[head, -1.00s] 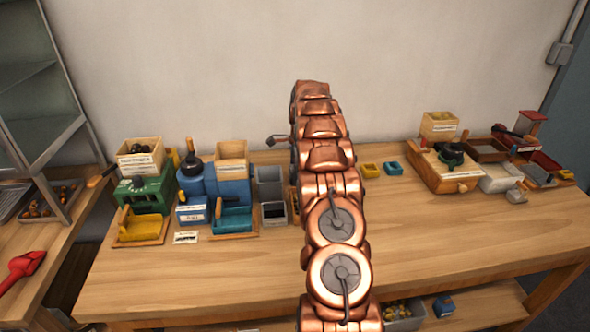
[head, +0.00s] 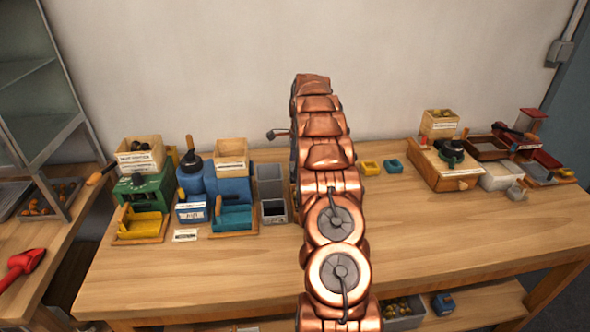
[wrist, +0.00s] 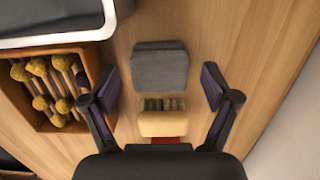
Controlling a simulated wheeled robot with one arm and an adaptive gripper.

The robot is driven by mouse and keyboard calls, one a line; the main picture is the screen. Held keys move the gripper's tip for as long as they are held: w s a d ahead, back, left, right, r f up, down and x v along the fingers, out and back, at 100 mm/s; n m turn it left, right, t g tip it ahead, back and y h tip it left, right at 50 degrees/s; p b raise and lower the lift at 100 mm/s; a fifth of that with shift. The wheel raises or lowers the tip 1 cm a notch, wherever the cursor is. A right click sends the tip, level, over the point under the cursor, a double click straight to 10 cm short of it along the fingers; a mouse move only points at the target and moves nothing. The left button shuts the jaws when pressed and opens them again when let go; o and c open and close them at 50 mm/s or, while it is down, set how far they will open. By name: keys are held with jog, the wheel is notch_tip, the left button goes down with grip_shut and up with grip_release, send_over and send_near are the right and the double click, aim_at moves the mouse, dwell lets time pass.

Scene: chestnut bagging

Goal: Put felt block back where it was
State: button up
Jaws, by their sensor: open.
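In the wrist view a dark grey block (wrist: 160,68), which looks like the felt block, lies on the wooden table top. My gripper (wrist: 160,86) is open, with one finger on each side of the space just below the block in the picture. I see nothing held between the fingers. A cream block with a ridged grey-brown edge (wrist: 163,121) lies just below the grey block, nearer the gripper's palm. In the head view my copper arm hides the gripper and this spot.
In the wrist view a wooden box (wrist: 42,128) with several yellow-headed sticks stands left, beside a pale-rimmed grey tray (wrist: 58,38). Bare table lies right. In the head view grey bins (head: 271,190) stand left of my arm, small yellow (head: 369,168) and teal (head: 392,166) trays right.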

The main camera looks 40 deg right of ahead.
jog(key=r, duration=0.2)
jog(key=r+b, duration=0.1)
jog(key=r, duration=0.5)
jog(key=shift+s+d+b, duration=0.3)
jog(key=shift+d+b, duration=0.05)
jog(key=shift+d, duration=0.05)
jog(key=shift+s+d+r+p, duration=0.1)
jog(key=shift+r+p, duration=1.05)
jog(key=shift+r, duration=0.25)
